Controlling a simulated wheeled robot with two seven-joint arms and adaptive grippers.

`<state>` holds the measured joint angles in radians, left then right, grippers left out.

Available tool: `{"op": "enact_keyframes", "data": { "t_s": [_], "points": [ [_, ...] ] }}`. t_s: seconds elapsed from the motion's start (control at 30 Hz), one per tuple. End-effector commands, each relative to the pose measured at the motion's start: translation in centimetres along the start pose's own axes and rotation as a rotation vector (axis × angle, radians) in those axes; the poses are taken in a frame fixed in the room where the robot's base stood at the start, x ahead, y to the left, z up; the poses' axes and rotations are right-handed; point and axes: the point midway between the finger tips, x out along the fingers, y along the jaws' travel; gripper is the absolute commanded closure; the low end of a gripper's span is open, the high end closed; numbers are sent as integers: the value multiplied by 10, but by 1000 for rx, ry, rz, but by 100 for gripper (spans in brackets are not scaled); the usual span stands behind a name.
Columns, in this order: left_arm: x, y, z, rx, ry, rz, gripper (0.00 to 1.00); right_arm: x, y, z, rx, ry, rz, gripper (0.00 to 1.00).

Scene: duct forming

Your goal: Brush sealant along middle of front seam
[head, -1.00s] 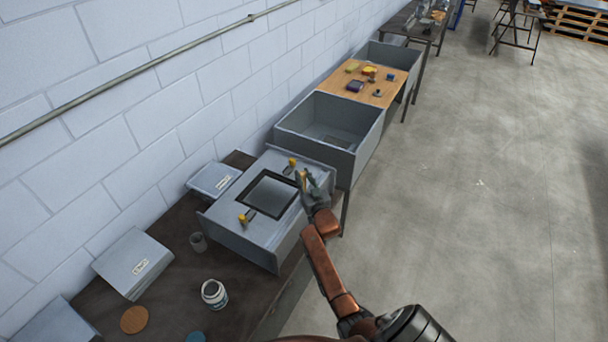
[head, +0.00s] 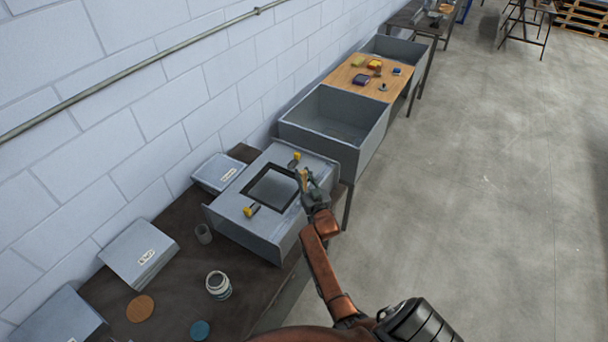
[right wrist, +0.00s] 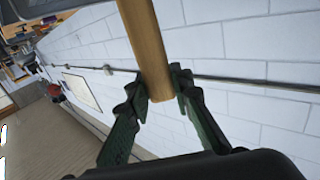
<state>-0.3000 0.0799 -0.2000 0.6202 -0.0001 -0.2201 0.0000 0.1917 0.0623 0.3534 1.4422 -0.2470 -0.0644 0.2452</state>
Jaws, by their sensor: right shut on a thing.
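A grey sheet-metal duct box (head: 232,217) lies on the dark bench, with a dark square outline around an opening (head: 273,188) on its top. Two yellow-handled clamps stand at the opening's sides, a near one (head: 251,210) and a far one (head: 295,159). My right gripper (head: 306,178) is at the right side of the box, by the opening's right corner. It is shut on a wooden-handled brush (head: 303,181); the round handle (right wrist: 147,45) shows between the fingers in the right wrist view. The bristle end and any contact with the seam cannot be made out. My left gripper is out of view.
A white jar (head: 218,285), a grey cup (head: 203,233), an orange disc (head: 140,308) and a teal disc (head: 200,330) sit on the bench. A large open grey duct (head: 335,120) stands beyond the box.

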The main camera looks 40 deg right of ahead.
Motion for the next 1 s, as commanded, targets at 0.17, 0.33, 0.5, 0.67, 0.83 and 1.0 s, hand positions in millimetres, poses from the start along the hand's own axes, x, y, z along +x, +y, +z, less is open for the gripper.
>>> {"op": "enact_keyframes", "data": {
  "t_s": [0.17,0.33,0.5,0.67,0.83,1.0],
  "points": [
    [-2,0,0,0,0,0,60,-4,-3,5,2,-10,1,100],
    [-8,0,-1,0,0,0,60,-11,-10,4,5,-12,1,100],
    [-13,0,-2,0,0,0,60,-18,-19,3,5,-11,1,100],
    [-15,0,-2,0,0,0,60,-22,-23,3,4,-11,1,100],
    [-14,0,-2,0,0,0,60,-22,-23,3,2,-10,1,100],
    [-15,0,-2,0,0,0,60,-23,-24,2,2,-9,1,100]
  ]
}}
